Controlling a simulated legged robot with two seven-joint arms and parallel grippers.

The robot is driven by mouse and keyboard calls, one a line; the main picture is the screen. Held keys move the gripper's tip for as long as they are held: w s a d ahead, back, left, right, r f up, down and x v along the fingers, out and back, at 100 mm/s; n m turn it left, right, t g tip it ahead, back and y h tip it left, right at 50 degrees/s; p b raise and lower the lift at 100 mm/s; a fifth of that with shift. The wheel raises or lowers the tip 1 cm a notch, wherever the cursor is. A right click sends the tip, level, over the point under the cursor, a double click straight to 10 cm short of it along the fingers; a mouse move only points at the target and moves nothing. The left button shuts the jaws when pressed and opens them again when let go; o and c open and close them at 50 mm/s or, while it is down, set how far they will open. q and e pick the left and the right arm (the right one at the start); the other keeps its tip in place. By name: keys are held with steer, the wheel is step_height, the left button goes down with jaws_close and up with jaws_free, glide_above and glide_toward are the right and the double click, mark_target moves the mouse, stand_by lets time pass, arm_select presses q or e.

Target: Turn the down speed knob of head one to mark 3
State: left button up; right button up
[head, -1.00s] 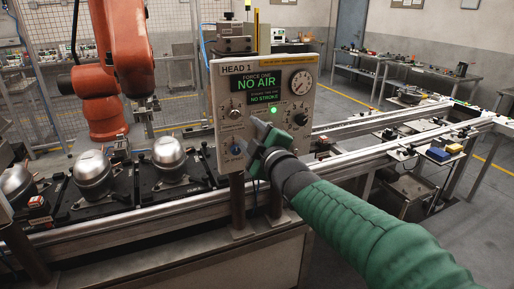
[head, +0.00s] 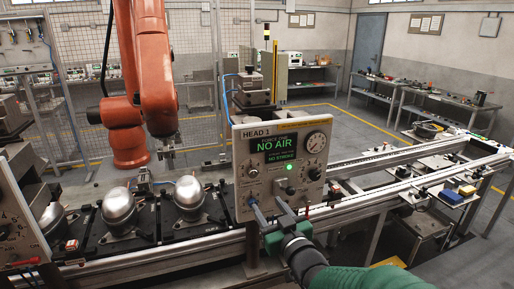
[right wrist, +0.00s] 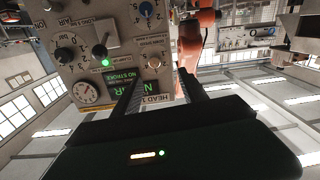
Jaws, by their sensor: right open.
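The HEAD 1 panel (head: 243,150) stands upright at the centre of the head view, its display reading NO AIR and NO STROKE. It has a round gauge (head: 316,142), a lit green lamp (head: 290,191) and a black knob (head: 315,174) at right. My right gripper (head: 266,204) is open and empty before the panel's lower left. Its fingers hide much of that corner in the head view. In the right wrist view the panel is upside down, with a blue pointer knob (right wrist: 146,9) beyond the gripper (right wrist: 160,76). My left gripper is out of view.
An orange robot arm (head: 152,70) stands behind the conveyor at left. Silver compressors (head: 189,191) sit on black pallets there. Another panel (head: 14,225) is at the left edge. Conveyor rails (head: 400,156) run to the right, with worktables (head: 435,106) behind.

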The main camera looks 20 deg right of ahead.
steer(key=s+d+r+m+p, duration=0.1)
steer(key=s+r+m+p, duration=0.15)
steer(key=m, duration=0.25)
steer(key=p, duration=0.5)
glide_toward(254, 175)
steer(key=shift+h, duration=0.3)
steer(key=w, duration=0.7)
steer(key=shift+w+a+r, duration=0.1)
steer(key=shift+w+a, duration=0.25)
steer(key=shift+w, duration=0.65)
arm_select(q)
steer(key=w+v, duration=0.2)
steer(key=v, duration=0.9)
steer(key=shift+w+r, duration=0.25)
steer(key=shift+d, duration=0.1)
arm_select(e)
steer(key=shift+c, duration=0.4)
jaws_close()
